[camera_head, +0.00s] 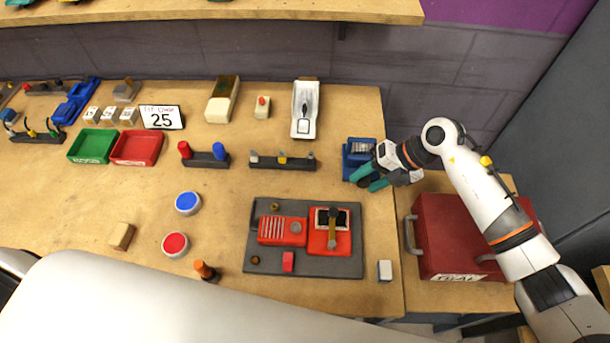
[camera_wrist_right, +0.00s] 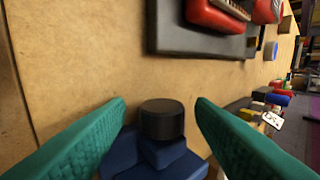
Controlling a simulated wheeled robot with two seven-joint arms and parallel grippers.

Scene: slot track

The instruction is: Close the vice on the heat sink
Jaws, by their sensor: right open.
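The blue vice (camera_head: 348,172) stands near the right edge of the bench, partly covered by my right gripper. A small grey shape shows on its top; I cannot tell for sure that it is the heat sink. In the right wrist view the blue vice body (camera_wrist_right: 165,160) carries a black round knob (camera_wrist_right: 162,120). My right gripper (camera_head: 368,177) is at the vice's right side, with its teal fingers open. In the wrist view the fingers (camera_wrist_right: 161,112) stand on either side of the knob, with a gap visible on both sides. My left gripper is out of view.
A dark grey plate (camera_head: 259,220) with red fixtures lies in front of the vice. A small white block (camera_head: 384,270) sits by the bench edge. A red toolbox (camera_head: 455,230) stands right, under my right arm. A dark rack (camera_head: 283,162) is left of the vice.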

